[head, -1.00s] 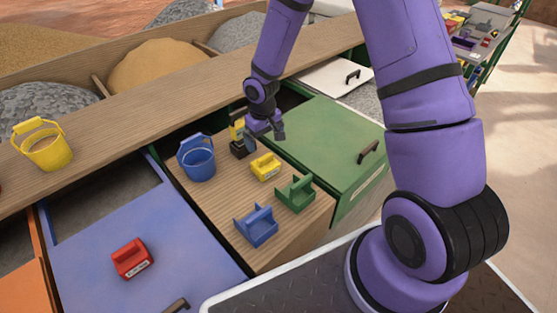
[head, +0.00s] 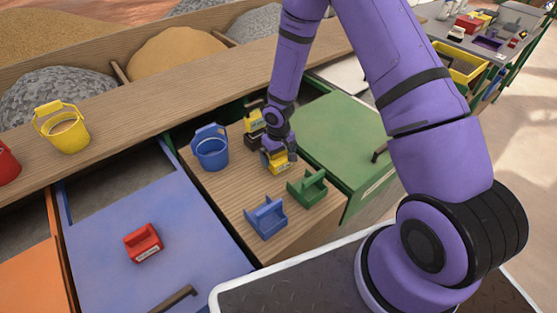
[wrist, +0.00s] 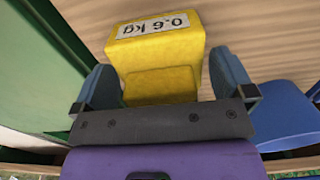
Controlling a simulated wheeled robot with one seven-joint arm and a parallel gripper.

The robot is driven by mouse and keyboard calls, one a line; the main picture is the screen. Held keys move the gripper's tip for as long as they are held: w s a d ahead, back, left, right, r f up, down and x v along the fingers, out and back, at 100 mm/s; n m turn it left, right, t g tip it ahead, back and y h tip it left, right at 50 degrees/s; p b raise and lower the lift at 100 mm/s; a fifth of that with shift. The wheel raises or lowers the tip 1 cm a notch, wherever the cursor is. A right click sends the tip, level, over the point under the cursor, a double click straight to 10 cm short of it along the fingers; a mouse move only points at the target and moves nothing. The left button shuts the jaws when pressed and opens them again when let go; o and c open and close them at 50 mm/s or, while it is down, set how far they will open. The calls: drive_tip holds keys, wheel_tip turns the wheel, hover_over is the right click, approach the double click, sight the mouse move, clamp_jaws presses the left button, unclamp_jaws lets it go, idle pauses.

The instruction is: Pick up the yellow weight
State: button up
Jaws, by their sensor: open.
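The yellow weight (head: 280,166) sits on the wooden surface between the blue bucket and the green scoop-like holder, partly hidden by my gripper in the head view. In the wrist view the yellow weight (wrist: 155,60) shows a white "0.6 kg" label on its upper block. My gripper (wrist: 160,88) is open, with one finger on each side of the weight's lower part; a narrow gap shows at the sides. In the head view my gripper (head: 274,154) is down at the weight.
A blue bucket (head: 211,150) stands left of the weight. A blue holder (head: 266,218) and a green holder (head: 308,189) sit nearer the front. A green lid (head: 340,135) lies to the right. A red weight (head: 143,243) rests on the blue panel (head: 135,285).

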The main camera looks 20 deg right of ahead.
drive_tip(key=shift+f, duration=0.6)
drive_tip(key=c, duration=1.1)
drive_tip(key=shift+r, duration=0.1)
drive_tip(key=shift+c, duration=0.2)
